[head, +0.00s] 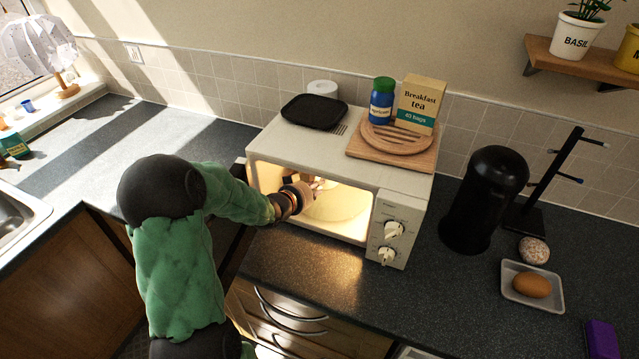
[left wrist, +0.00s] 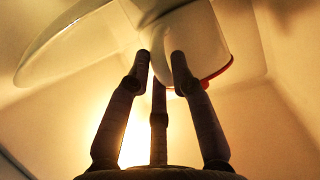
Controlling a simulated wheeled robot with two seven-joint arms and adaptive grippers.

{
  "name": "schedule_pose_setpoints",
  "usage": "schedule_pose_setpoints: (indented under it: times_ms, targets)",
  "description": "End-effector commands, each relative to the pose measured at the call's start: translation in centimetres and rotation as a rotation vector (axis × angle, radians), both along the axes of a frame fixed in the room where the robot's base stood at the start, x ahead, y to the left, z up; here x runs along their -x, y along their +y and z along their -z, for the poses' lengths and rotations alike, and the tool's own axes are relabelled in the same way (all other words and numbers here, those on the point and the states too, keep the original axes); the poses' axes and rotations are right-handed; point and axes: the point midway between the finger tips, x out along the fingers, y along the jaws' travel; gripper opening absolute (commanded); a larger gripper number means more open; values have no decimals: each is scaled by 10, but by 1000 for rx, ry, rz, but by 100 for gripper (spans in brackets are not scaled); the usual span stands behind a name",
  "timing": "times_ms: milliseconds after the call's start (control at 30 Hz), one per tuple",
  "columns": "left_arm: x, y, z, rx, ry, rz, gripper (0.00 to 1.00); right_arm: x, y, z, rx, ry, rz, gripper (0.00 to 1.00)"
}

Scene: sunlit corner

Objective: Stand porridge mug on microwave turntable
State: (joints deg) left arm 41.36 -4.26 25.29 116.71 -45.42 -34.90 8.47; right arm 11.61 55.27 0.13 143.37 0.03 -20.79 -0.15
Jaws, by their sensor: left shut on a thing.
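The microwave (head: 400,182) stands open on the counter with its cavity lit. My left gripper (head: 303,187) reaches in through the opening. In the left wrist view my left gripper (left wrist: 163,60) has its fingers shut on the white porridge mug (left wrist: 200,45), which has a red rim. In the head view the mug is mostly hidden behind the gripper. The glass turntable (head: 343,208) lies on the cavity floor; it also shows in the left wrist view (left wrist: 70,40), close to the mug's far end. I cannot tell whether mug and turntable touch. My right gripper is not in view.
The open microwave door (head: 236,240) stands out at the left of the opening, beside my arm. A black tray (head: 314,112), a wooden board (head: 392,155), a blue jar (head: 381,103) and a tea box (head: 421,104) are on top. A black canister (head: 484,200) stands right.

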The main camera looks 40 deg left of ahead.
Motion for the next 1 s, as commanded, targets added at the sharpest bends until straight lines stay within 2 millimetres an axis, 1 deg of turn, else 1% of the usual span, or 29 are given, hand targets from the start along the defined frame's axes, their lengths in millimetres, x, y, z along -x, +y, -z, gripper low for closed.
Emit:
schedule_pose_setpoints:
  times_ms: [100, 267, 300, 367, 400, 767, 867, 1000]
  targets:
    - [-1, 1, -3, -3, -6, 0, 0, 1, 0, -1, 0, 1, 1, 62]
    - [-1, 1, -1, -3, -6, 0, 0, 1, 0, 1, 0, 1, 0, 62]
    - [0, 0, 2, 0, 0, 1, 26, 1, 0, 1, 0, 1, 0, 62]
    - [0, 0, 1, 0, 0, 1, 43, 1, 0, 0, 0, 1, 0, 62]
    - [0, 0, 1, 0, 0, 1, 47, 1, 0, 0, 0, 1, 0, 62]
    - [-1, 0, -2, 0, -1, 0, 47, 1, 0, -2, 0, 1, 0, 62]
    - [8, 0, -6, -1, -1, -2, 47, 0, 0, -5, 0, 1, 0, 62]
    - [28, -3, -16, -1, -1, -3, 47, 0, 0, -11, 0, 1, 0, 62]
